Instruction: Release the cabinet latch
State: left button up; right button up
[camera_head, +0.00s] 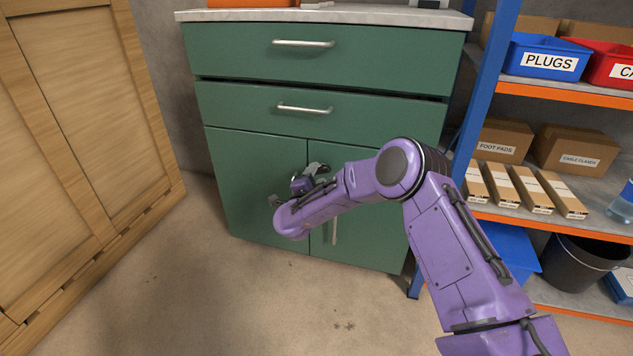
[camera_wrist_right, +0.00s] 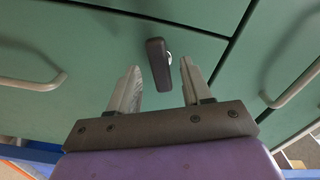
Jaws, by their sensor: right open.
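The green cabinet (camera_head: 240,150) stands ahead with two drawers above two doors. The latch (camera_wrist_right: 157,63), a dark lever on a small silvery base, shows on a green front in the wrist view. My right gripper (camera_wrist_right: 160,68) is open, with one finger on each side of the latch. A gap shows on both sides, and I see no clear contact. In the head view my right gripper (camera_head: 300,183) is in front of the doors near their middle seam, and I cannot make out the latch there. My left gripper is not in view.
Both drawers look shut, with bar handles (camera_head: 303,43). A door handle (camera_head: 334,230) shows below my arm. An orange and blue shelf rack (camera_head: 560,92) with bins and boxes stands close on the right. A wooden crate (camera_head: 75,130) stands left. The floor (camera_head: 230,300) in front is clear.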

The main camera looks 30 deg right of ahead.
jog(key=shift+w+d, duration=0.3)
jog(key=shift+d, duration=0.05)
grip_shut()
jog(key=m, duration=0.2)
jog(key=shift+m, duration=1.5)
grip_release()
